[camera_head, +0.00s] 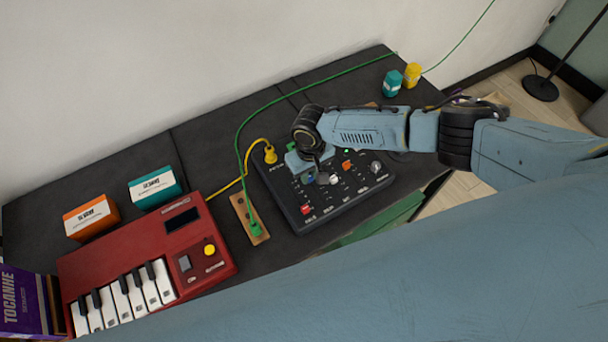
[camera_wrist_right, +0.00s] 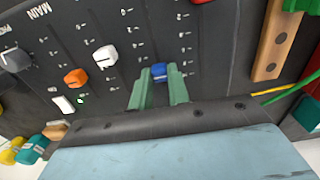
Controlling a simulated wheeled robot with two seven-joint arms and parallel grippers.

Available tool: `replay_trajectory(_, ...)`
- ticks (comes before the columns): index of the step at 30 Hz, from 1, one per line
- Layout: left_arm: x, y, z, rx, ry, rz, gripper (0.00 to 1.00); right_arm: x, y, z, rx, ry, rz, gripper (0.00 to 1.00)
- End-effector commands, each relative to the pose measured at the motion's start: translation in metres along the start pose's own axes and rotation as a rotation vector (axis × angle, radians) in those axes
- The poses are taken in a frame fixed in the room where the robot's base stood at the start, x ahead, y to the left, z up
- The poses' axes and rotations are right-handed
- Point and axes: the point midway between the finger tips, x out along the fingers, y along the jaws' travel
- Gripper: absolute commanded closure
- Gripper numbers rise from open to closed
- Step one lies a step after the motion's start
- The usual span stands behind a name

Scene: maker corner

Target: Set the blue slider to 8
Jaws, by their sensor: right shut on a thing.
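The black mixer panel (camera_head: 345,205) lies on the dark table with several coloured sliders and knobs. The blue slider (camera_wrist_right: 159,72) shows in the right wrist view between the two green fingertips of my right gripper (camera_wrist_right: 163,80), which is shut on it. In the head view my right gripper (camera_head: 318,172) is over the panel's far left part and hides the blue slider there. The number beside the blue slider is too small to read. My left gripper is not in view.
An orange slider (camera_wrist_right: 76,78) and a white slider (camera_wrist_right: 105,56) stand nearby. A red keyboard (camera_head: 150,258) is at the left. A wooden strip (camera_head: 243,212) with a green plug lies beside the panel. Green and yellow cables cross the table.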

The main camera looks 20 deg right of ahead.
Motion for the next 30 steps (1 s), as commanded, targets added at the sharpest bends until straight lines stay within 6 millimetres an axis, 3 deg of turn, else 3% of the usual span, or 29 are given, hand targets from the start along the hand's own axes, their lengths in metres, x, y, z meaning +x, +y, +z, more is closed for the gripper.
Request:
replay_trajectory(4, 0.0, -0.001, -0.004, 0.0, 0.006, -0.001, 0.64, -0.001, 0.0, -0.001, 0.002, 0.001, 0.0, 1.0)
replay_trajectory(5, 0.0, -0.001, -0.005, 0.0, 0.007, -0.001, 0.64, -0.001, 0.0, -0.001, 0.001, 0.001, 0.001, 0.81)
replay_trajectory(10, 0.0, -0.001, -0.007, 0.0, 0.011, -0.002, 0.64, -0.001, -0.001, -0.002, -0.002, 0.001, 0.001, 0.6)
replay_trajectory(20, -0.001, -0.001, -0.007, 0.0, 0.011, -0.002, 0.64, -0.004, -0.001, -0.002, -0.002, 0.001, 0.0, 0.6)
replay_trajectory(23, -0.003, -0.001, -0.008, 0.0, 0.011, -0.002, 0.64, -0.016, -0.001, -0.002, -0.002, 0.002, -0.001, 0.6)
replay_trajectory(30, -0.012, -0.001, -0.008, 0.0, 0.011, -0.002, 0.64, -0.068, -0.001, -0.002, -0.003, 0.005, -0.002, 0.6)
